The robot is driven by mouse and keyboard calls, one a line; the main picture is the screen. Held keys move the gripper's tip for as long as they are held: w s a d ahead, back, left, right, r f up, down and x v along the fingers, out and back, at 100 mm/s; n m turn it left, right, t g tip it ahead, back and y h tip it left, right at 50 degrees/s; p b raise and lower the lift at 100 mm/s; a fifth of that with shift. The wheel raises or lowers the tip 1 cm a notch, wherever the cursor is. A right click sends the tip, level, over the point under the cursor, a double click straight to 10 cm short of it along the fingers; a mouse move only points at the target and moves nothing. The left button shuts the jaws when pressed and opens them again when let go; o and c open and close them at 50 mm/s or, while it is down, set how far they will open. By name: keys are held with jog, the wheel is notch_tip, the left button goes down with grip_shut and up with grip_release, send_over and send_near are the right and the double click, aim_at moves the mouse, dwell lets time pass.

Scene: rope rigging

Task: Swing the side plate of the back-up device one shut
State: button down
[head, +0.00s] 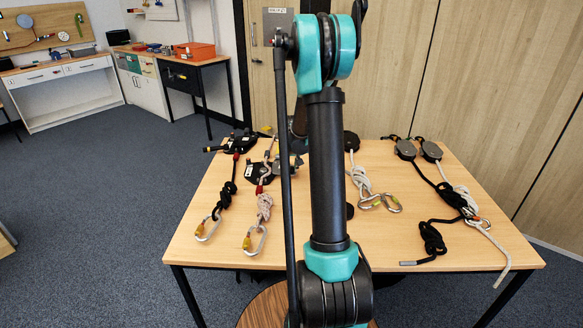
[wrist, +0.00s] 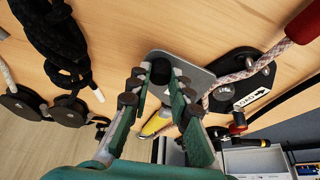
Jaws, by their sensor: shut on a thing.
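In the head view the device (head: 258,173) lies on the table, left of my arm, which hides most of the gripper.
A second black device (head: 233,141) with black rope lies close behind on the table (head: 340,262). Carabiners (head: 206,228) lie in front. Pulleys (head: 405,148) and ropes are on the right. A yellow part (wrist: 156,123) shows under the fingers.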

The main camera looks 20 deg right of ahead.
jog(key=shift+a, duration=0.15)
jog(key=shift+s+a+m+h, duration=0.2)
jog(key=shift+a+m+h, duration=0.1)
jog(key=shift+a+m, duration=0.55)
jog(key=a+m, duration=0.2)
jog(key=a+m+g+h, duration=0.1)
jog(key=a+m, duration=0.1)
jog(key=a+m+h, duration=0.1)
jog(key=m, duration=0.1)
jog(key=shift+w+a+g, duration=0.3)
jog(key=shift+a, duration=0.1)
jog(key=w+a+m, duration=0.1)
jog(key=w+a+m+g, duration=0.1)
jog(key=m, duration=0.1)
jog(key=w+a+m, duration=0.1)
jog(key=a+m, duration=0.1)
jog(key=shift+a+m+g+h, duration=0.1)
jog(key=shift+m+g+h, duration=0.15)
jog(key=shift+g+h, duration=0.15)
jog(key=shift+w+a+m+g, duration=0.35)
jog(key=shift+w+a+m, duration=0.15)
jog(key=shift+w+m, duration=0.3)
jog(key=shift+w+a+m+g, duration=0.35)
jog(key=shift+w+a+m, duration=0.15)
jog(key=shift+m, duration=0.5)
jog(key=shift+w, duration=0.1)
jog(key=c, duration=1.4)
grip_release()
jog(key=shift+o, duration=0.2)
